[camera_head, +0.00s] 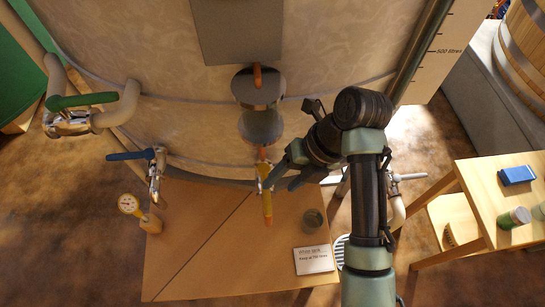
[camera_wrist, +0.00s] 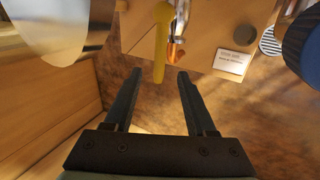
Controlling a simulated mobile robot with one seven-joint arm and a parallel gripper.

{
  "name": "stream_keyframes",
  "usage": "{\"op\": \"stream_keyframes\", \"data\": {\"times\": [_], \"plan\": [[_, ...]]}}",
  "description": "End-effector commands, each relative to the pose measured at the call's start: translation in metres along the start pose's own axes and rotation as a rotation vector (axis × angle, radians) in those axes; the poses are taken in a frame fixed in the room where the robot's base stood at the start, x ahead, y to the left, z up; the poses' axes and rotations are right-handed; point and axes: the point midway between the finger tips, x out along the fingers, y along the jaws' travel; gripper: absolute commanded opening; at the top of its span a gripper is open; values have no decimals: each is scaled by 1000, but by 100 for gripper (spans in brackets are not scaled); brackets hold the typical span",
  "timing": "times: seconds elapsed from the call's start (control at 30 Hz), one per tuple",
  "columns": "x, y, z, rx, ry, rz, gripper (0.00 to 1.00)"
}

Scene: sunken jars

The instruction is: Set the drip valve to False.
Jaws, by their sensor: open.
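A valve with a yellow lever (camera_head: 267,205) hangs at the front of the large pale tank, above the wooden board. Its lever points down. It also shows in the wrist view as a yellow lever (camera_wrist: 161,45), with its lower end near the gap between my fingertips. My gripper (camera_head: 277,178) is open and empty, close beside this valve in the head view; the wrist view shows its two dark fingers (camera_wrist: 158,76) spread apart. No readable label shows which valve is the drip valve.
A green-handled valve (camera_head: 80,101) and a blue-handled valve (camera_head: 130,155) sit to the left, and a grey-handled tap (camera_head: 408,177) to the right. A wooden table (camera_head: 490,190) is at right.

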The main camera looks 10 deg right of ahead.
Motion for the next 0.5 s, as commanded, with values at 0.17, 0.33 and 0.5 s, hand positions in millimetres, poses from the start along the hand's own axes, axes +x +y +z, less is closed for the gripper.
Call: {"op": "stream_keyframes", "data": {"times": [0.17,0.33,0.5], "plan": [[5,-1,-2,-14,7,2,56],[26,-2,-1,-15,6,3,56],[54,-2,-1,-14,5,3,56]]}}
